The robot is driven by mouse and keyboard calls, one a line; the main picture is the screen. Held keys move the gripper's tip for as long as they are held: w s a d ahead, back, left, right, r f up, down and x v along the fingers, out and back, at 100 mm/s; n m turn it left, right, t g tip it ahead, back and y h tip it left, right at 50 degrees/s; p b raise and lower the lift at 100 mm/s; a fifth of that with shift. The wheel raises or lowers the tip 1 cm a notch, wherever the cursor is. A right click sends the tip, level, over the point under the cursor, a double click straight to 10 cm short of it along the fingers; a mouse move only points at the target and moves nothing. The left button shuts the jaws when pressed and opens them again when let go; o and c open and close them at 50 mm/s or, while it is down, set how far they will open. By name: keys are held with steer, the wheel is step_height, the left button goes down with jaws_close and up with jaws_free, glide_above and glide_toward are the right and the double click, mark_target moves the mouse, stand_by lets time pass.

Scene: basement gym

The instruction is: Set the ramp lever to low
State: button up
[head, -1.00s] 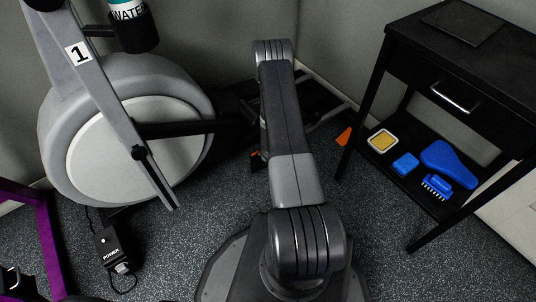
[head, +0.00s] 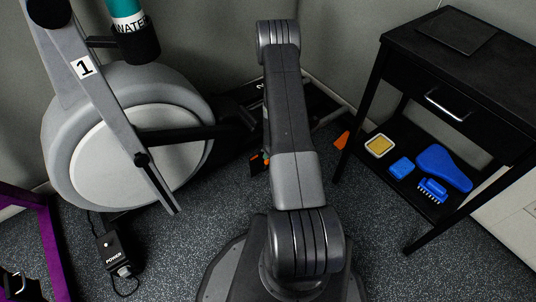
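I cannot clearly make out a ramp lever in the head view. A grey exercise machine (head: 135,135) with a round flywheel cover and a "1" label stands at the left. A dark low machine part (head: 236,107) with a partly hidden white number runs behind my arm.
A black side table (head: 440,75) with a drawer stands at the right; its lower shelf holds a yellow sponge-like block (head: 379,145) and blue items (head: 444,168). An orange piece (head: 342,140) lies by its leg. A power box (head: 113,247) sits on the floor at left.

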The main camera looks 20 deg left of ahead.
steer(key=p+v, duration=0.1)
steer(key=v, duration=0.3)
steer(key=shift+s+d+r, duration=0.1)
steer(key=shift+r, duration=0.25)
steer(key=shift+f, duration=0.1)
steer(key=b+x, duration=0.4)
steer(key=x, duration=0.9)
steer(key=shift+f, duration=0.35)
steer(key=shift+r, duration=0.1)
